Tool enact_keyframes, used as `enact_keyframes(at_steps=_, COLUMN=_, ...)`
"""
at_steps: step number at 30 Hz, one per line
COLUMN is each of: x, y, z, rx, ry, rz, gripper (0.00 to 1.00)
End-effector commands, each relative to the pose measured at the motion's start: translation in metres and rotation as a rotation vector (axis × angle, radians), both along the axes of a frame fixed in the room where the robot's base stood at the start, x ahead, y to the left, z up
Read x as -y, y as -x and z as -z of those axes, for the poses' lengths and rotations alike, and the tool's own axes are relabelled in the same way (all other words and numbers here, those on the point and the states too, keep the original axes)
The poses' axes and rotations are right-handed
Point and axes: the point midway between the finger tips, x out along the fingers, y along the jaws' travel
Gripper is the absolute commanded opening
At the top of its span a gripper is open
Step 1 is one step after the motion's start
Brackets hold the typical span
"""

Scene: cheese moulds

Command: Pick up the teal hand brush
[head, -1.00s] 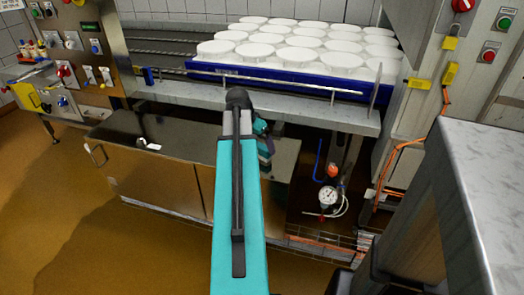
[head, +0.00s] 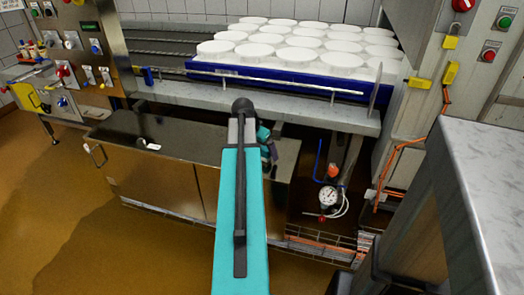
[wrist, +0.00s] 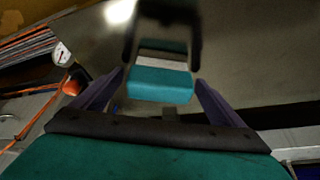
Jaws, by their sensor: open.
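The teal hand brush (wrist: 160,86) is in the middle of the wrist view, a teal block with a pale band along its far edge. A darker teal strip and black shapes beyond it look like reflections in the shiny steel. My gripper (wrist: 161,77) is open, with one finger on each side of the brush in this view. I cannot tell whether the fingertips are down at its height, and no contact shows. In the head view my own teal arm covers this area, and I cannot make out the brush there.
A blue tray (head: 205,69) of white cheese moulds (head: 300,45) stands on the shelf above. A dark steel surface (head: 165,130) lies below its metal edge. A pressure gauge (head: 328,195) with hoses is to the right, also in the wrist view (wrist: 62,53). A marble-topped counter (head: 490,180) is at the right.

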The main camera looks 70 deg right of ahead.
Motion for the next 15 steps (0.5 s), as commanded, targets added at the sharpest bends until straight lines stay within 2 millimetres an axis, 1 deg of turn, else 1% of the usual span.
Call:
enact_keyframes(at_steps=6, x=-0.0001, y=-0.0002, z=-0.0001, rx=0.0, ry=0.0, rz=0.0, gripper=0.92)
enact_keyframes(at_steps=7, x=-0.0001, y=-0.0002, z=-0.0001, rx=0.0, ry=0.0, rz=0.0, gripper=0.91)
enact_keyframes(at_steps=11, x=-0.0002, y=-0.0003, z=-0.0002, rx=0.0, ry=0.0, rz=0.0, gripper=0.69)
enact_keyframes(at_steps=12, x=-0.0002, y=-0.0003, z=-0.0002, rx=0.0, ry=0.0, rz=0.0, gripper=0.62)
enact_keyframes(at_steps=15, x=-0.0003, y=-0.0004, z=-0.0002, rx=0.0, ry=0.0, rz=0.0, gripper=0.47)
